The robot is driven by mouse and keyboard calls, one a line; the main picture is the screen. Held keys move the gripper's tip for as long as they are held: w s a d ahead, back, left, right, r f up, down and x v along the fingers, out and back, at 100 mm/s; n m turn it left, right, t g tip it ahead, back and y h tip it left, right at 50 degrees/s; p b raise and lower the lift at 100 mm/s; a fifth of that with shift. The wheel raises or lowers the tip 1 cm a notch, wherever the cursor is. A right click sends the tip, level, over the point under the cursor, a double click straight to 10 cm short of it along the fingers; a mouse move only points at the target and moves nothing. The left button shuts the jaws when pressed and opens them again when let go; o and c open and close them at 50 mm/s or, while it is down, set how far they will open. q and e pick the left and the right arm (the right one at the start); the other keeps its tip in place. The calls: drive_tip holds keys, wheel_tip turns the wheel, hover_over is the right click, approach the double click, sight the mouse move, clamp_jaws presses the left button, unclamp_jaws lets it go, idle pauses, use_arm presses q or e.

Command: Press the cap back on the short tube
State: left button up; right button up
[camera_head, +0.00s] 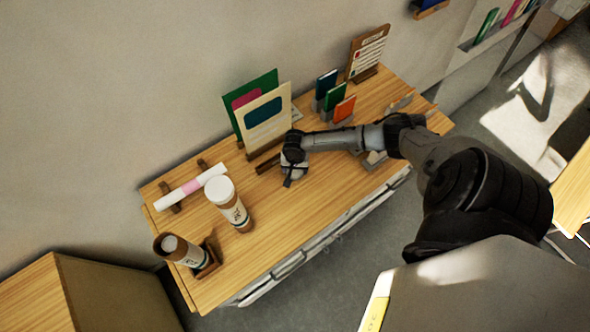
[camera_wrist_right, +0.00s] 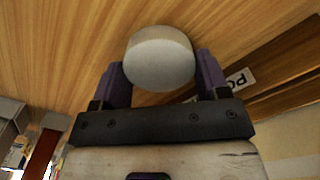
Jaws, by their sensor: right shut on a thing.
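My right gripper (camera_head: 289,182) is low over the wooden table, right of the tubes. In the right wrist view its two dark fingers are shut on a round white cap (camera_wrist_right: 160,60), one finger on each side. In the head view the gripper mostly hides the cap. A brown tube (camera_head: 186,252) with a pale label leans at the table's near left end, by a brown holder (camera_head: 210,256). Its dark rim shows with something pale inside. Another brown tube (camera_head: 238,215) with a white top stands behind it. My left gripper is not in view.
A white roll with a pink band (camera_head: 190,187) lies on brown supports at the back left. Upright cards (camera_head: 263,118) stand behind my gripper, and small coloured booklets (camera_head: 335,97) stand farther right. The wooden tabletop (camera_head: 275,225) is clear between the tubes and my gripper.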

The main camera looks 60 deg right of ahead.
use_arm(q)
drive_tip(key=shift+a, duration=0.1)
use_arm(e)
drive_tip(key=shift+c, duration=1.1)
drive_tip(key=shift+r, duration=0.1)
drive_tip(key=shift+r, duration=0.6)
wheel_tip(320, 180, up, 3)
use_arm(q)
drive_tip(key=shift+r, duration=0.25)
use_arm(e)
drive_tip(key=s+a+r, duration=0.5)
drive_tip(key=s+r, duration=0.1)
drive_tip(key=s, duration=0.4)
drive_tip(key=shift+s+a+r, duration=0.2)
drive_tip(key=shift+r, duration=0.1)
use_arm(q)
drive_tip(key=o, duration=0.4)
